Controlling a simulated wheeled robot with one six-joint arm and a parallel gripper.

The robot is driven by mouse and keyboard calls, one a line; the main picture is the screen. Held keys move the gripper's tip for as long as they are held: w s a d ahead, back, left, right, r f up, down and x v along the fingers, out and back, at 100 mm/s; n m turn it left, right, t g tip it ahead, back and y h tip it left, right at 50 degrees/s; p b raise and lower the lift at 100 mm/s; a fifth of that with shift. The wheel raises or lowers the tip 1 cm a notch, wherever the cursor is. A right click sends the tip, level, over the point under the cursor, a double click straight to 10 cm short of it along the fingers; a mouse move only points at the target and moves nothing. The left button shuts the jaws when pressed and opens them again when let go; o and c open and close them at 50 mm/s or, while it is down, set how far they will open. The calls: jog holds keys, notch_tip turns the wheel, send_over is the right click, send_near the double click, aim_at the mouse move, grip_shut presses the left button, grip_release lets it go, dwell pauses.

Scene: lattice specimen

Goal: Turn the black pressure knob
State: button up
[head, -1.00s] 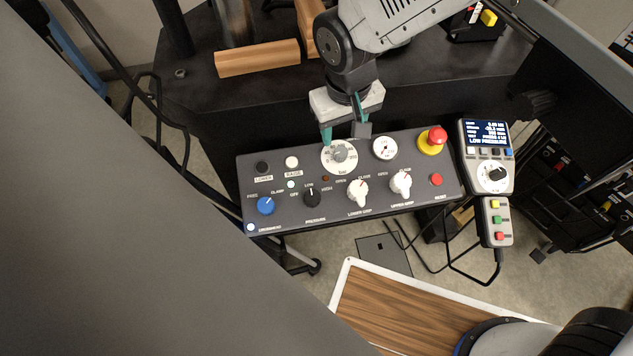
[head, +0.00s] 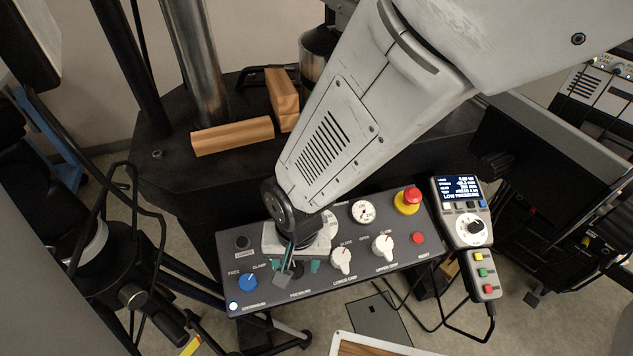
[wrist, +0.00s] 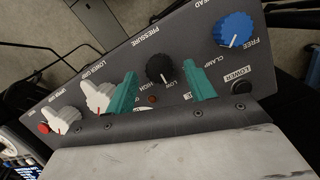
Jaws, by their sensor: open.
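The black pressure knob (wrist: 160,68) shows in the wrist view on the dark control panel (wrist: 75,85), with the labels LOW and HIGH beside it. A small mark on its rim faces the LOW side. My gripper (wrist: 160,72) is open, with one teal finger on each side of the knob's picture position. I cannot tell how far the fingertips stand from the knob; no contact is visible. In the head view my gripper (head: 298,265) is over the pressure area of the panel (head: 335,283), and it mostly hides the knob.
The blue knob (wrist: 234,29) is to the right of the fingers in the wrist view, and a white knob (wrist: 98,94) is close to the left finger. In the head view a red emergency button (head: 411,196) stands up, and a pendant (head: 462,215) reads LOW PRESSURE.

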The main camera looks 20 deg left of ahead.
jog(key=shift+f, duration=0.5)
jog(key=c, duration=1)
jog(key=n, duration=0.2)
jog(key=n+h, duration=0.1)
jog(key=n, duration=0.1)
jog(key=shift+s+a+n+t, duration=0.1)
jog(key=shift+a+n+t, duration=0.1)
jog(key=shift+n+t, duration=0.1)
jog(key=n, duration=0.5)
jog(key=shift+s+a+t+h, duration=0.1)
jog(key=shift+t+h, duration=0.3)
